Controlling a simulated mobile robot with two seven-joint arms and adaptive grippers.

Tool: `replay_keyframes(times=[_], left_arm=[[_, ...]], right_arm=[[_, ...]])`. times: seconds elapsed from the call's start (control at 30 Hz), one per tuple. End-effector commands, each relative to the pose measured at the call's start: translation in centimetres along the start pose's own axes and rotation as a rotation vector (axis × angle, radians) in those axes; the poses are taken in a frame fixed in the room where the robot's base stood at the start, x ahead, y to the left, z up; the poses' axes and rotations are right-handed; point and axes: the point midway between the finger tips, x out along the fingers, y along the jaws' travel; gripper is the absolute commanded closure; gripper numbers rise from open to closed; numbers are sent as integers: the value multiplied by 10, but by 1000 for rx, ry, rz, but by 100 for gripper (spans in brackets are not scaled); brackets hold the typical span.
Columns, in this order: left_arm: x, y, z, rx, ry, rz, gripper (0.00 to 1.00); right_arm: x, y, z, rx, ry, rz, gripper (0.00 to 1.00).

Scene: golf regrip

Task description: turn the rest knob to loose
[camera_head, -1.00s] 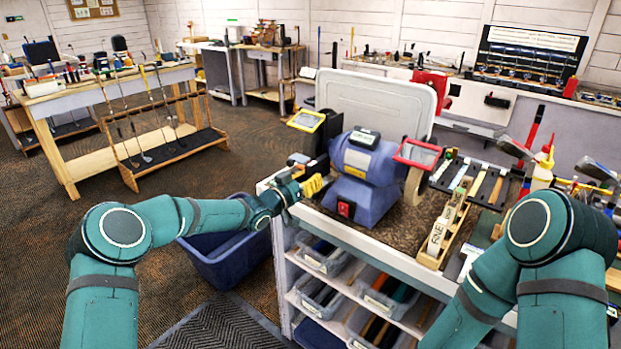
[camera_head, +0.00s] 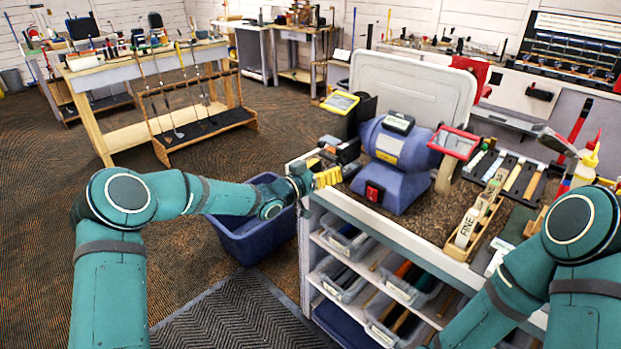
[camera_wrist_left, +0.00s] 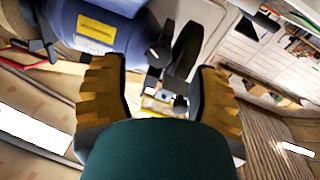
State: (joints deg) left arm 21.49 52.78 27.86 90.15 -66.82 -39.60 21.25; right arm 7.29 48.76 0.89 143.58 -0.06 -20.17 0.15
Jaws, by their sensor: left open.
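The blue bench grinder (camera_head: 395,160) stands on the bench with a red switch on its front. My left gripper (camera_head: 326,178) is at its left end, by the dark tool rest (camera_head: 346,151). In the left wrist view the gripper (camera_wrist_left: 160,95) is open, with its yellow ridged fingers apart on both sides of the rest hardware. A small dark knob (camera_wrist_left: 180,104) shows between the fingers, and another dark round part (camera_wrist_left: 158,55) sits farther up. I cannot tell which is the rest knob. Nothing is held. My right gripper is out of view.
A yellow-framed shield (camera_head: 340,102) and a red-framed shield (camera_head: 455,142) stick out from the grinder. A blue bin (camera_head: 250,240) stands on the floor below my left forearm.

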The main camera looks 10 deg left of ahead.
Motion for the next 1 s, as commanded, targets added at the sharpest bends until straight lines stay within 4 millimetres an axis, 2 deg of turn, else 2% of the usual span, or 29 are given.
replay_keyframes(times=[0.03,0.2,0.4,0.83,0.93,1.0], left_arm=[[-12,-1,0,0,-2,-2,39],[-44,0,0,-1,-1,-1,39],[-65,0,0,-1,0,0,39],[-70,1,2,-5,-3,-1,39],[-71,6,19,-40,-40,-20,39],[-74,15,46,-98,-104,-53,39]], right_arm=[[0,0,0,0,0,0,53],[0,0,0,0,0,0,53],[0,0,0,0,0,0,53],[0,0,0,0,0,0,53],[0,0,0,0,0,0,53],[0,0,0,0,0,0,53]])
